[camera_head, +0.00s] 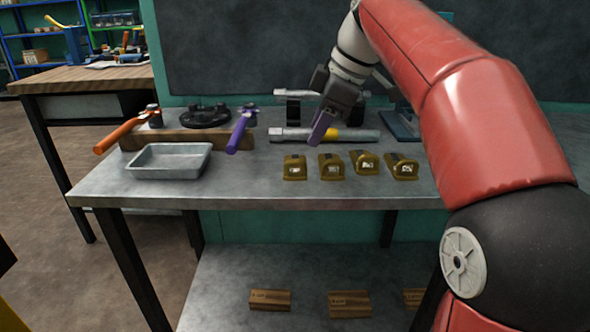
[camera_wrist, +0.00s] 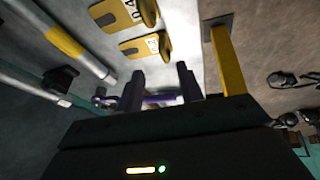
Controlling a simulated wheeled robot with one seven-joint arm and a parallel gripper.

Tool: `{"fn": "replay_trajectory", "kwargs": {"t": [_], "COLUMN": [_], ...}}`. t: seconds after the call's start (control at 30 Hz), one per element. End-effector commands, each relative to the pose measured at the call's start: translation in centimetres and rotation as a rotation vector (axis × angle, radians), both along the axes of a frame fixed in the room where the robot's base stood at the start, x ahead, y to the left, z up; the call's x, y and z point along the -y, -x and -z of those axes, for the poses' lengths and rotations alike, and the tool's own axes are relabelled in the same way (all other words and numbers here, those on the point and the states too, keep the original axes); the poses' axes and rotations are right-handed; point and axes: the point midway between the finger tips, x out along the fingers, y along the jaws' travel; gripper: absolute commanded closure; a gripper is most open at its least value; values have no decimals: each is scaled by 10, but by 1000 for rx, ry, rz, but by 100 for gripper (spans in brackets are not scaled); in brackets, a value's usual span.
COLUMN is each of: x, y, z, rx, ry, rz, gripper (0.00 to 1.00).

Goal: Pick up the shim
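Several brass-coloured labelled pieces, which look like the shims, stand in a row near the front of the steel bench: a far left one (camera_head: 294,168), a second (camera_head: 331,166), a third (camera_head: 364,163) and a far right one (camera_head: 402,167). Two numbered brass pieces show at the top of the wrist view, an upper one (camera_wrist: 118,13) and a lower one (camera_wrist: 149,44). My gripper (camera_head: 321,128) is above the bench, behind the row and apart from it. In the wrist view its two fingers (camera_wrist: 161,88) are spread, with nothing held between them.
A grey bar with a yellow band (camera_head: 356,135) lies behind the row. A metal tray (camera_head: 169,174) sits at the left. Orange-handled (camera_head: 118,135) and purple-handled (camera_head: 238,132) tools rest on a wooden block. Wooden blocks (camera_head: 270,299) lie on the lower shelf. Bench space between tray and row is clear.

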Motion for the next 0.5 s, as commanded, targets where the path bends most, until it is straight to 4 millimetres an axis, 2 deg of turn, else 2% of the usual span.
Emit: {"fn": "replay_trajectory", "kwargs": {"t": [0.33, 0.5], "x": [-13, -20], "y": [-5, -4], "z": [31, 58], "rx": [4, 3], "ry": [0, 1], "rz": [-24, -23], "gripper": [63, 63]}}
